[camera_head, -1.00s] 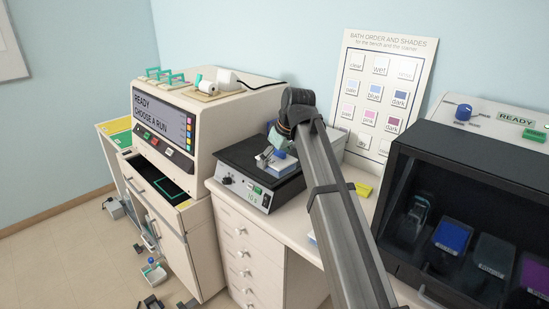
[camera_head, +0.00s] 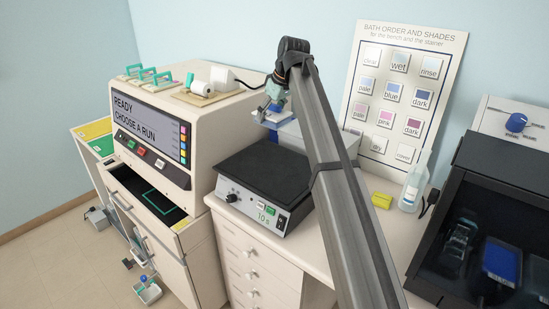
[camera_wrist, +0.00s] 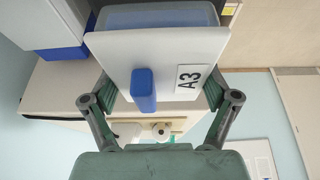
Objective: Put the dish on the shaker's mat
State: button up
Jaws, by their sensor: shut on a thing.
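The dish (camera_head: 270,118) is held up in the air near the back of the shaker, clear of its mat. In the wrist view its white front (camera_wrist: 115,55) shows a blue handle (camera_wrist: 143,90), an "A3" label and a bluish top part. My gripper (camera_head: 268,103) is shut on the dish; in the wrist view its green fingers (camera_wrist: 158,86) lie on either side of the handle. The exact finger contact is hard to make out. The shaker (camera_head: 248,199) stands on the counter, its dark mat (camera_head: 265,172) flat and bare, with "10 s" on its front.
The stainer (camera_head: 150,128) stands left of the shaker, with an open dark drawer (camera_head: 150,195). A pale box stands behind the shaker. A chart board (camera_head: 400,90) stands at the back.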

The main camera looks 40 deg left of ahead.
aim_at(268, 164)
notch_tip(268, 164, down, 17)
jog(key=p, duration=0.4)
jog(key=shift+r, duration=0.15)
jog(key=o, duration=1.1)
jog(key=b+v, duration=0.3)
jog(key=v, duration=0.9)
